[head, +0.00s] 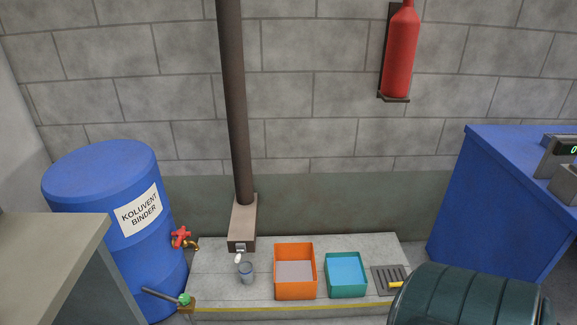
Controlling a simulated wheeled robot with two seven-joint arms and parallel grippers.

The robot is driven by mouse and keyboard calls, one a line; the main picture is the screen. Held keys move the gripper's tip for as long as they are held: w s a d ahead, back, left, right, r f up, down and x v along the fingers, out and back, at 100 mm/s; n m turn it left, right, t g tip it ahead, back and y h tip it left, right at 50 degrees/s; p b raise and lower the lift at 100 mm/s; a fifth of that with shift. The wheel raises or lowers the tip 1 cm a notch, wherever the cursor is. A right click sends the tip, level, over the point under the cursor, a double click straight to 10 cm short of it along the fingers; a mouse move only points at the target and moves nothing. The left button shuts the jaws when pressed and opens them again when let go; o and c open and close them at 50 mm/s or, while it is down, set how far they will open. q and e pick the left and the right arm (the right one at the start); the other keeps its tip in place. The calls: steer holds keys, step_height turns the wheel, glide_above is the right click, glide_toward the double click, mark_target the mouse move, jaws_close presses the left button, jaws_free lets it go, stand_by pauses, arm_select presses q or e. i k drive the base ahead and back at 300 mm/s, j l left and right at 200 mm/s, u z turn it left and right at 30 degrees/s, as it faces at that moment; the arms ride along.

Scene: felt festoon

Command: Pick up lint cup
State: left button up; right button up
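Neither of my grippers is in view.
An orange bin (296,290) and a teal bin (346,289) stand right of the cup. A blue barrel (85,195) with a red-handled tap (181,237) is on the left. A dark green ribbed object (465,300) is at front right, near a blue counter (490,200).

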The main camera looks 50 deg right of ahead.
mark_target(245, 268)
steer(key=z, duration=1.6)
steer(key=i+l+u, duration=0.3)
steer(key=i+l, duration=1.05)
steer(key=i, duration=0.15)
